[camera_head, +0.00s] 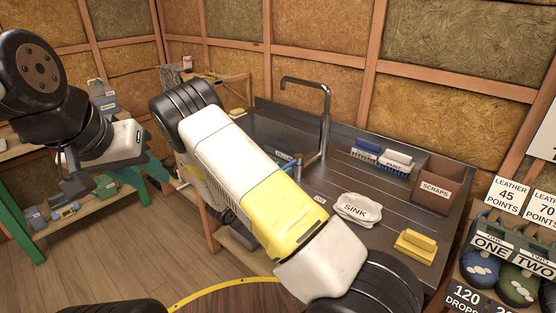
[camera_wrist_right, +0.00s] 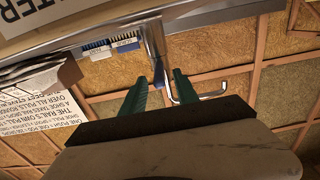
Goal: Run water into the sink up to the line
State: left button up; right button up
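The tall grey metal faucet (camera_head: 318,115) stands at the back of the metal sink counter (camera_head: 345,185), its spout bent to the left. The basin is mostly hidden behind my right arm; I cannot see a fill line or water. My right gripper (camera_wrist_right: 160,76) is hidden in the head view. In the right wrist view its two green fingers are apart, with the faucet (camera_wrist_right: 155,36) behind them. A small blue part shows between them; I cannot tell whether they touch it. My left gripper (camera_head: 74,190) hangs at the left, away from the sink; its opening is unclear.
A white cloth-like item labelled SINK (camera_head: 358,209), a yellow sponge or brush (camera_head: 416,245), blue and white brushes (camera_head: 382,157) and a SCRAPS box (camera_head: 437,184) stand on the counter. Open wooden floor (camera_head: 120,245) lies at the left.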

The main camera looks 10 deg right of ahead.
aim_at(295, 160)
jog(key=shift+x, duration=1.8)
jog(key=shift+c, duration=0.3)
grip_shut()
